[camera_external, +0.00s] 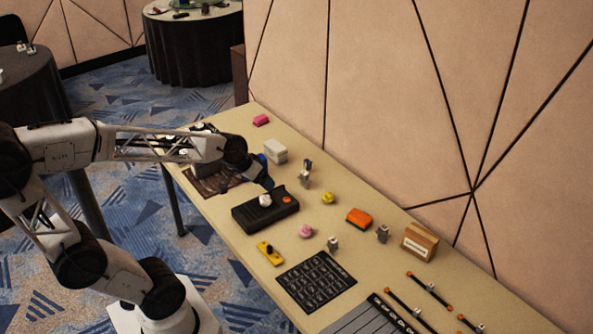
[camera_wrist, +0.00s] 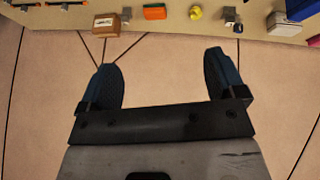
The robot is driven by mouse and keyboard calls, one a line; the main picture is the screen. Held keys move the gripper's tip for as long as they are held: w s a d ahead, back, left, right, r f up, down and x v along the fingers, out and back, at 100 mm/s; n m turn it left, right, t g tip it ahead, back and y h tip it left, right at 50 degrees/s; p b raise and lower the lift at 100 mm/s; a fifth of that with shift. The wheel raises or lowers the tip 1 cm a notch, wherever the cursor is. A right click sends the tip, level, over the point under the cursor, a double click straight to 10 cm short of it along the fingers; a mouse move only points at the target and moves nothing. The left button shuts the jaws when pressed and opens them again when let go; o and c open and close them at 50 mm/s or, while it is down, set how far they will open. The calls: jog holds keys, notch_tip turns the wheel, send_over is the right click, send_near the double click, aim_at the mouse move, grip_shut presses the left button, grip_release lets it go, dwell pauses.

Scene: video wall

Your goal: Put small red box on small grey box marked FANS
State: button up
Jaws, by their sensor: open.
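My gripper (camera_external: 264,172) is open and empty, with blue fingers, above the far part of the table by the black device. In the wrist view, my gripper (camera_wrist: 165,78) has its fingers wide apart with only wall between them. A small orange-red box (camera_external: 359,218) lies on the table to the right of the gripper; it also shows in the wrist view (camera_wrist: 154,11). Small grey blocks stand near it, one to its right (camera_external: 383,233) and one in front (camera_external: 333,244). A light grey box (camera_external: 275,151) stands beyond the gripper. No FANS lettering is readable.
A black device (camera_external: 252,212) with a white knob lies below the gripper. A brown box (camera_external: 419,242), black keypad (camera_external: 316,281), yellow item (camera_external: 270,253), pink item (camera_external: 306,231) and pink-red block (camera_external: 261,120) are on the table. The patterned wall (camera_external: 385,100) borders the back.

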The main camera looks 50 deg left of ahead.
jog(key=s+d+m+g+y, duration=0.1)
jog(key=s+d+m+g, duration=0.1)
jog(key=s, duration=1.1)
jog(key=shift+d+f+g, duration=0.15)
jog(key=shift+d+g, duration=0.3)
jog(key=shift+g, duration=0.45)
